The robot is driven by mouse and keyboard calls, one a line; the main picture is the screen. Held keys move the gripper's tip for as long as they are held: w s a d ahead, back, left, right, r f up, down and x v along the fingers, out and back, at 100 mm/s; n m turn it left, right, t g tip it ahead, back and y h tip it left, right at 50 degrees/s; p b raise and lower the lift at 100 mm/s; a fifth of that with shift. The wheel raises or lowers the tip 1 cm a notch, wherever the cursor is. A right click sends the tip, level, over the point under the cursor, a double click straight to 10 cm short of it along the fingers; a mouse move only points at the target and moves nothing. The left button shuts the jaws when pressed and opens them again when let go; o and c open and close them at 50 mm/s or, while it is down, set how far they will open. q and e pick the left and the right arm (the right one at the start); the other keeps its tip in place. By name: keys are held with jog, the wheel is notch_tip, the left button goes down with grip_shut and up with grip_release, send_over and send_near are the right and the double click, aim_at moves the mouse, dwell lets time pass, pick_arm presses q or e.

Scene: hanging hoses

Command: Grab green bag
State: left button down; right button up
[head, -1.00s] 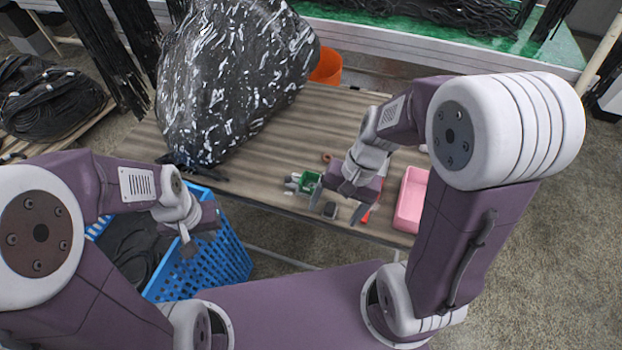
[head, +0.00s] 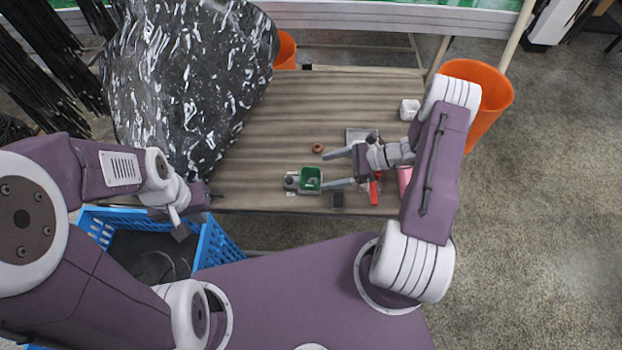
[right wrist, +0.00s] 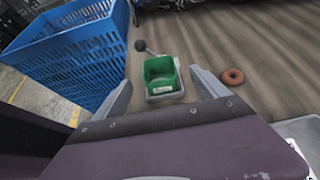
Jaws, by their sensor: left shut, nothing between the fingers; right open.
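My left gripper (head: 180,232) is shut and empty, over the blue crate near the table's front left edge.
A large black-and-white speckled bag (head: 190,80) covers the table's left part. A blue crate (head: 222,250) stands front left. The table's (head: 320,100) back middle is free.

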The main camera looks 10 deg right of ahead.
aim_at(311, 180)
jog(key=shift+x, duration=1.1)
jog(key=p+x, duration=0.1)
jog(key=x, duration=0.4)
jog(key=shift+s+d, duration=0.1)
jog(key=c, duration=1.4)
jog(key=shift+r, duration=0.2)
jog(key=shift+r, duration=2)
jog(key=v, duration=0.4)
jog(key=s+v, duration=0.1)
jog(key=v, duration=0.8)
jog(key=shift+s+a+r+b, duration=0.2)
jog(key=shift+s+r+b, duration=0.1)
jog(key=shift+s+r, duration=0.05)
